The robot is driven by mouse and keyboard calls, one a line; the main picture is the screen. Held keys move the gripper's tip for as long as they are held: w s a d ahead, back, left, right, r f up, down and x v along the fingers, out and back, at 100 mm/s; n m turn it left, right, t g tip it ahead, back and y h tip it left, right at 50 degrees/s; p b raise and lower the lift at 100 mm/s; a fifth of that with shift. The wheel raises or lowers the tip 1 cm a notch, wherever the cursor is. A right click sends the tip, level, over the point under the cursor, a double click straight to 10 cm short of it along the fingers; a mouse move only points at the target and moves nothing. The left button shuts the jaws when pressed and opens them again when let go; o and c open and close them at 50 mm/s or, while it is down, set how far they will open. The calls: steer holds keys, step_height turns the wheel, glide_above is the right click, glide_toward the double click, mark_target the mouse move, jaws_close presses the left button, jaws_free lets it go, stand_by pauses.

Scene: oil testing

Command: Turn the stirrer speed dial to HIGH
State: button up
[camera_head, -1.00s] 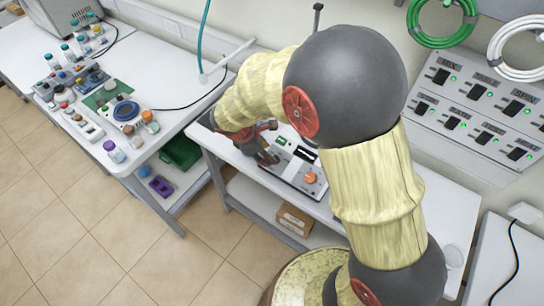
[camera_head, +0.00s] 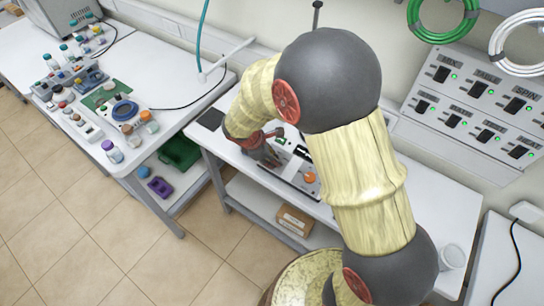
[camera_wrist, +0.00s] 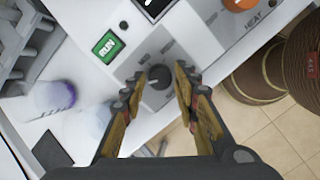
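A dark round dial (camera_wrist: 159,77) sits on a grey plate of the stirrer's front panel in the wrist view. My gripper (camera_wrist: 158,72) is open, with one fingertip on each side of the dial and small gaps showing between. I cannot tell whether either finger touches it. In the head view my gripper (camera_head: 268,158) is low over the left part of the stirrer (camera_head: 290,176), and hides the dial there.
A purple-capped bottle (camera_wrist: 55,95) stands left. A switch panel (camera_head: 480,110) is on the wall.

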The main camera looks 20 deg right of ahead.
steer(key=c, duration=0.6)
jaws_close()
steer(key=m+b, duration=0.1)
steer(key=m, duration=0.4)
steer(key=shift+w+m+g, duration=0.1)
steer(key=shift+m+g, duration=0.2)
steer(key=shift+m, duration=0.1)
steer(key=m+y+b, duration=0.1)
steer(key=m+b, duration=0.1)
steer(key=m, duration=0.3)
steer(key=shift+d, duration=0.15)
steer(key=m+y+b, duration=0.1)
steer(key=m+b, duration=0.1)
steer(key=m, duration=0.4)
steer(key=shift+d+m+b, duration=0.1)
steer(key=shift+m+b, duration=0.2)
steer(key=m+b, duration=0.2)
steer(key=m, duration=0.4)
steer(key=shift+d+y+b, duration=0.1)
steer(key=shift+y+b, duration=0.2)
steer(key=shift+r+m, duration=0.1)
steer(key=shift+m, duration=0.2)
